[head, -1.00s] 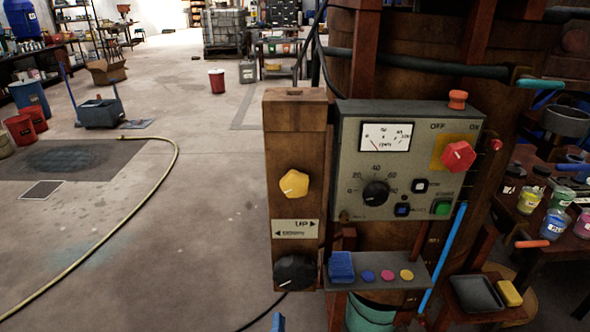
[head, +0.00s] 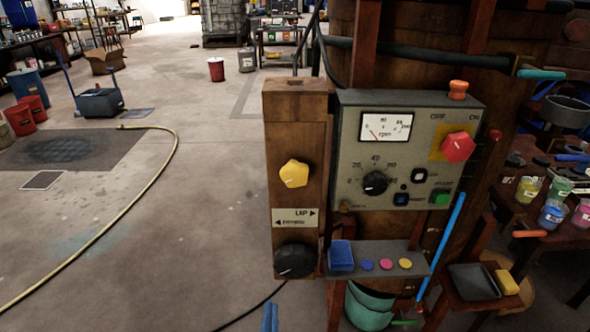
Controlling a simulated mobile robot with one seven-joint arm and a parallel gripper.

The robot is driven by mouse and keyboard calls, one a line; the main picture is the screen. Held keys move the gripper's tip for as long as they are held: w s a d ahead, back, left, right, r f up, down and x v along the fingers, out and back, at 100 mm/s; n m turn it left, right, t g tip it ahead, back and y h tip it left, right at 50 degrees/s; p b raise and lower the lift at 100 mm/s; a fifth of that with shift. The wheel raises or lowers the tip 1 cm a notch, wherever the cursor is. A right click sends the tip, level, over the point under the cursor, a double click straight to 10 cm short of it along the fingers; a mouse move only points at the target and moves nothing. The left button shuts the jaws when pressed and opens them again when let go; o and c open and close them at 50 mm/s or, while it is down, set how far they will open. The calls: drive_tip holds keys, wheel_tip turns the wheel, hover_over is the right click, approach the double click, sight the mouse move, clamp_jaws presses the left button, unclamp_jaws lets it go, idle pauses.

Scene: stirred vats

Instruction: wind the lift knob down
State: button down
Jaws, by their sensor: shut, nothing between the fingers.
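A wooden post (head: 293,140) in the head view carries a yellow lobed knob (head: 294,173) with a white mark. A large black knob (head: 295,260) sits under the label. I cannot tell from the label which of the two is the lift knob. My gripper (head: 270,318) shows only as blue fingertips at the bottom edge, below and left of the black knob. It is shut, empty and apart from both knobs.
A grey control panel (head: 350,150) with a meter, black dial and red switch knob (head: 458,147) is right of the post. A small shelf (head: 395,250) with a blue block (head: 341,256) juts out below it.

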sight(295, 258)
drive_tip(key=w, duration=0.7)
drive_tip(key=shift+d+r, duration=0.3)
drive_tip(key=shift+d, duration=0.05)
idle(0.9)
drive_tip(key=shift+d+f, duration=0.1)
drive_tip(key=shift+d, duration=0.05)
drive_tip(key=shift+d+f+b, duration=0.65)
drive_tip(key=shift+d+b, duration=0.25)
drive_tip(key=shift+b, duration=0.3)
drive_tip(key=shift+d, duration=0.2)
drive_tip(key=shift+d+f+b, duration=0.15)
drive_tip(key=shift+d+b, duration=0.55)
drive_tip(key=shift+b, duration=0.35)
drive_tip(key=shift+w+d, duration=0.1)
